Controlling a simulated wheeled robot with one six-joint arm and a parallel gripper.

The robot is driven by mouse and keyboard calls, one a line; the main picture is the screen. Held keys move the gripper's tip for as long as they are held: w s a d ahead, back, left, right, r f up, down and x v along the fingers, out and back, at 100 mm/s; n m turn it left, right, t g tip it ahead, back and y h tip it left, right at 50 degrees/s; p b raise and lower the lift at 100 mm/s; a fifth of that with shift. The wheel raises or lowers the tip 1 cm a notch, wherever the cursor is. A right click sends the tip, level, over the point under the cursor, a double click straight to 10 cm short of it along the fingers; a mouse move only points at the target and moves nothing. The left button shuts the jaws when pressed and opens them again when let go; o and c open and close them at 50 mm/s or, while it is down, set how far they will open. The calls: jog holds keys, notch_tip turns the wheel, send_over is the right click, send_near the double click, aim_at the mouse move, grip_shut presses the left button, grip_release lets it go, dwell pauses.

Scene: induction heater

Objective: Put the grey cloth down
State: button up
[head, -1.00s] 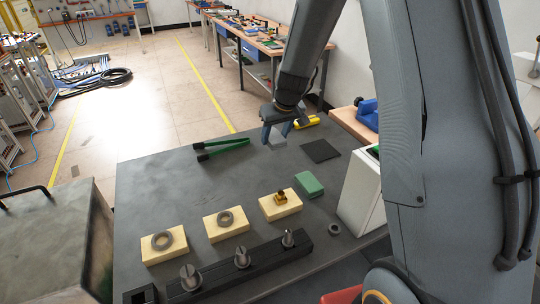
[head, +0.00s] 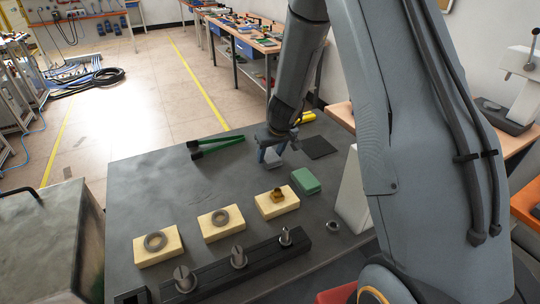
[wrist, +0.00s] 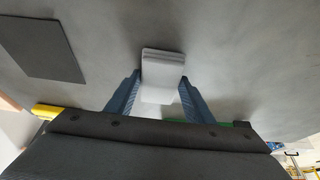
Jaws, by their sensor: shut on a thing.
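The grey cloth (head: 271,158) is a light grey folded pad. In the wrist view the cloth (wrist: 162,72) sits between both blue fingers. My gripper (head: 272,153) is shut on it, low over the dark table. In the wrist view my gripper (wrist: 157,84) points at bare tabletop. I cannot tell whether the cloth touches the table. The fingers partly hide it in the head view.
A dark square mat (head: 319,147) lies right of my gripper. A green block (head: 305,180) lies nearer, green-handled tongs (head: 217,145) to the left, and a yellow object (head: 307,118) behind. Wooden blocks with rings (head: 158,246) stand in front. Bare table (head: 180,185) lies left.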

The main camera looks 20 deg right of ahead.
jog(key=shift+f+b, duration=0.3)
jog(key=shift+b, duration=0.25)
jog(key=o, duration=0.9)
jog(key=shift+s+d, duration=0.1)
jog(key=shift+s+a+f, duration=0.1)
jog(key=shift+s+a, duration=0.05)
jog(key=shift+a, duration=0.1)
jog(key=shift+p, duration=0.35)
jog(key=shift+a+r+p, duration=0.1)
jog(key=shift+r+p, duration=0.25)
jog(key=w+d+v, duration=0.1)
jog(key=v, duration=1.1)
jog(key=s+r+g, duration=0.1)
jog(key=s, duration=0.7)
jog(key=s+a+r+m+g, duration=0.1)
jog(key=s, duration=0.6)
jog(key=s+r+m, duration=0.1)
jog(key=s, duration=0.7)
jog(key=shift+s+a+g+h, duration=0.3)
jog(key=shift+s+g+h, duration=0.05)
jog(key=shift+g+h, duration=0.05)
